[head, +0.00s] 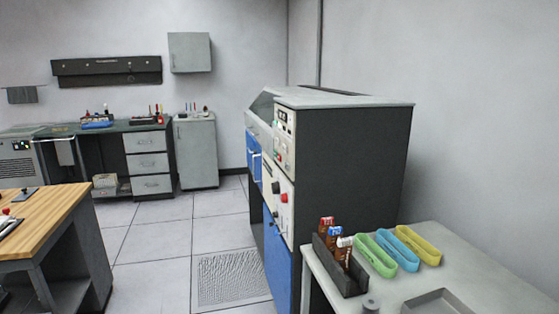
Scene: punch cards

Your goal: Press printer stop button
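A tall grey and blue machine (345,160), which looks like the printer, stands right of the middle in the head view. Its front faces left and is seen at a steep angle. An upper control panel (284,140) carries small coloured buttons. A lower white panel (283,205) has a red button (284,197) and dark knobs. The labels are too small to read, so I cannot tell which button is the stop button. Neither of my grippers is in view.
A grey table (470,265) at the front right holds a dark rack (338,265) with bottles and green, blue and yellow trays. A wooden-topped bench (50,215) stands at the left. Tiled floor (150,245) is clear between them, with a grate (232,277) before the machine.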

